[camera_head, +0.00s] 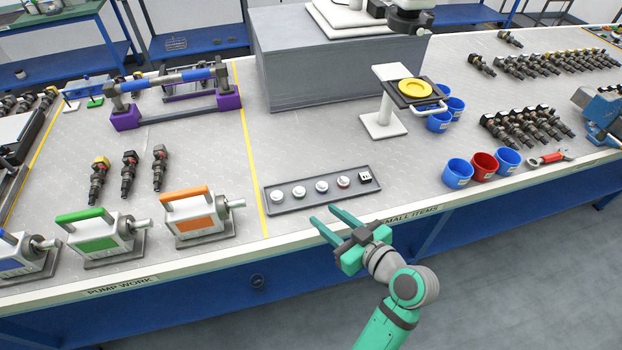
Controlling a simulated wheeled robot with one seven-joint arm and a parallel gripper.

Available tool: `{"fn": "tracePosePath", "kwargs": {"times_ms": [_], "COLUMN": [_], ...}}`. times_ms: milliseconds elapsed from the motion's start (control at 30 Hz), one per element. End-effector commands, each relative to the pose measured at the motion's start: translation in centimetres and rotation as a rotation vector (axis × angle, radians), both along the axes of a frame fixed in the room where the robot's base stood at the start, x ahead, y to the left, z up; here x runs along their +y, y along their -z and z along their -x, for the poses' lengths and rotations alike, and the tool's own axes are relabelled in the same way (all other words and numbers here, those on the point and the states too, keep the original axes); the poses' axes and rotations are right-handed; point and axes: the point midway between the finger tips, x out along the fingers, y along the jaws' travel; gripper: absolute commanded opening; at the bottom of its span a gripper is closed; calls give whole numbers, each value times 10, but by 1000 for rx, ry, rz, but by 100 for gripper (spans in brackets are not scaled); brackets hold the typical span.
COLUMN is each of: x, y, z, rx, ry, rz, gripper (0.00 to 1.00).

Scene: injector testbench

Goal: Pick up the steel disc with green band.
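A shallow dark grey tray (325,200) lies near the front edge of the bench. It holds a row of small round pale steel discs, among them a far left disc (277,196), a second disc (299,192), a third disc (321,187) and a right disc (343,181). Their bands are too small for me to tell surely which one is green. My gripper (324,214) is at the bench's front edge, just in front of the tray. Its two green fingers are apart with nothing between them, pointing toward the tray.
Blue cups (457,173) and a red cup (484,166) stand to the right. An orange-handled pump (200,222) stands left. A white stand (383,125) with a yellow dish is behind.

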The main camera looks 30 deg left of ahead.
Motion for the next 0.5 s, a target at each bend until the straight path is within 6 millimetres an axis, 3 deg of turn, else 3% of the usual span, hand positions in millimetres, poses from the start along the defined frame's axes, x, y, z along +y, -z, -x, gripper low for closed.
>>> {"fn": "tracePosePath", "kwargs": {"times_ms": [167, 500], "x": [10, 49], "y": [1, 13], "z": [-2, -15], "rx": [-4, -4], "ry": [-13, -12], "rz": [0, 0], "gripper": [37, 37]}}
